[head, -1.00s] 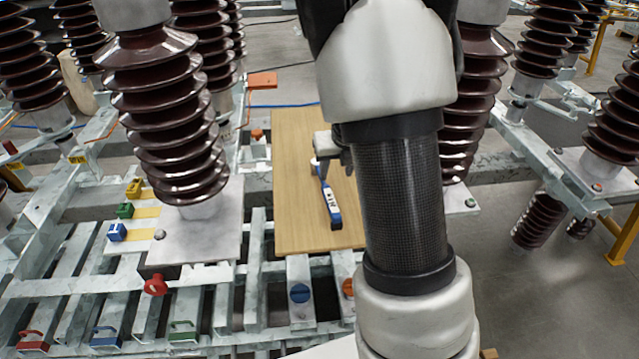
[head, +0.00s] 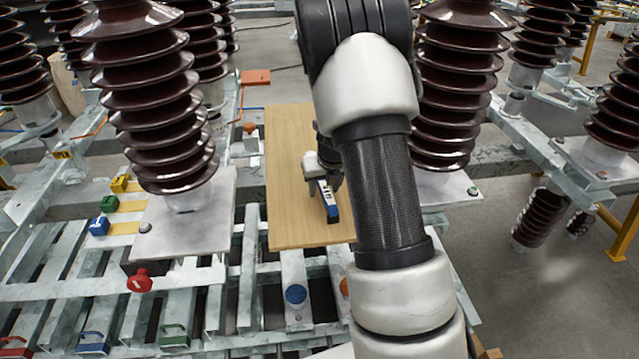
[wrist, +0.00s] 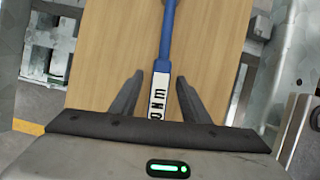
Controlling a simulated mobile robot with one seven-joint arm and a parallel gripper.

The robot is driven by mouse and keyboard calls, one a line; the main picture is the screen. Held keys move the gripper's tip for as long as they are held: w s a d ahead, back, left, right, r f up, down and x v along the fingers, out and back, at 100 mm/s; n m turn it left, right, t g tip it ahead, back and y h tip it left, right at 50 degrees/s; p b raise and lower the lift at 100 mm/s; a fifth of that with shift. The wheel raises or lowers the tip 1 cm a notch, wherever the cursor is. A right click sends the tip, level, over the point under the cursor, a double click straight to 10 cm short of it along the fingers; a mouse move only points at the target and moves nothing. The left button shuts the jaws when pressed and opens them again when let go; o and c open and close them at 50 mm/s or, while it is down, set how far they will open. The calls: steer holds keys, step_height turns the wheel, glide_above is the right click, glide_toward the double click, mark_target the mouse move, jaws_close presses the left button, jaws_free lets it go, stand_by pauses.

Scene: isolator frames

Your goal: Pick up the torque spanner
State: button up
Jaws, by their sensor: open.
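The torque spanner (head: 330,203) lies on a wooden board (head: 290,170). It has a blue shaft and a white label with dark letters; its blue shaft and labelled handle also show in the wrist view (wrist: 167,40). My gripper (head: 325,182) is over the spanner's handle in the head view. In the wrist view my gripper (wrist: 157,85) is open, with one dark finger on each side of the labelled handle. I cannot tell how far the fingertips are above the board. My wrist housing hides the near end of the handle in the wrist view.
Large brown ribbed insulators (head: 150,100) stand left and right of the board. Small yellow, green and blue blocks (head: 99,226) stand at left. The board's left part is clear.

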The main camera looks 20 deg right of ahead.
steer(key=shift+w+f, duration=0.1)
steer(key=shift+f, duration=0.15)
steer(key=shift+r, duration=0.1)
steer(key=shift+c, duration=0.2)
jaws_close()
steer(key=shift+r, duration=0.1)
